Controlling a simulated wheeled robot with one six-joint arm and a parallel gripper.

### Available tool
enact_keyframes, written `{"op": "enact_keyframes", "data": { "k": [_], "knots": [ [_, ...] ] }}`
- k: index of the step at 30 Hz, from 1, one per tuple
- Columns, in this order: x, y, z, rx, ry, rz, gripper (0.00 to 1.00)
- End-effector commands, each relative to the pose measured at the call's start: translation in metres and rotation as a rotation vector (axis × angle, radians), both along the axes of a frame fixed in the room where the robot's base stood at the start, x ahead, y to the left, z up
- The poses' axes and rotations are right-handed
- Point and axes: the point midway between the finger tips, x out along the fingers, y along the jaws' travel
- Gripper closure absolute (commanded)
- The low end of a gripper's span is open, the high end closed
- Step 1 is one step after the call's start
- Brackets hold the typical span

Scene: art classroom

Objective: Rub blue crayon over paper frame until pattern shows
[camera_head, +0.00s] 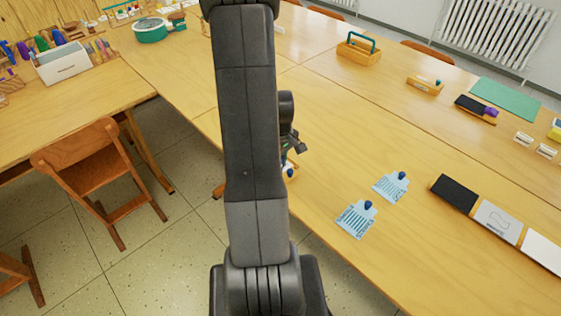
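Two pale blue paper pieces with dark blue stripe patterns lie on the table right of my arm: a nearer one (357,219) and a farther one (391,187). Each has a small round dark blue object at its top edge, one on the nearer paper (369,205) and one on the farther (402,175). My gripper (299,147) is left of and beyond the papers, partly hidden behind my arm. A small blue and white item (290,172) shows just below it, mostly hidden. I cannot tell whether the gripper holds it or which blue item is the crayon.
Black, grey and white panels (497,221) lie in a row at the right. An orange caddy (359,50), a green mat (505,98) and small trays stand farther back. A wooden chair (84,167) is at the left.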

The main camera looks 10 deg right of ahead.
Motion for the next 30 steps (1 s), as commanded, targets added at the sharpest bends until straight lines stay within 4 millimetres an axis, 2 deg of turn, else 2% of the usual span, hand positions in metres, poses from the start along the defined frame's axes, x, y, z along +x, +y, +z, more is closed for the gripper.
{"op": "enact_keyframes", "data": {
  "k": [2, 18, 24, 30],
  "knots": [
    [0.001, 0.001, 0.020, 0.000, -0.006, 0.000, 1.00],
    [0.003, 0.009, 0.068, 0.000, -0.003, -0.005, 1.00],
    [0.003, 0.011, 0.079, 0.000, -0.001, -0.006, 1.00],
    [0.003, 0.011, 0.079, 0.000, -0.002, -0.007, 1.00]
  ]
}}
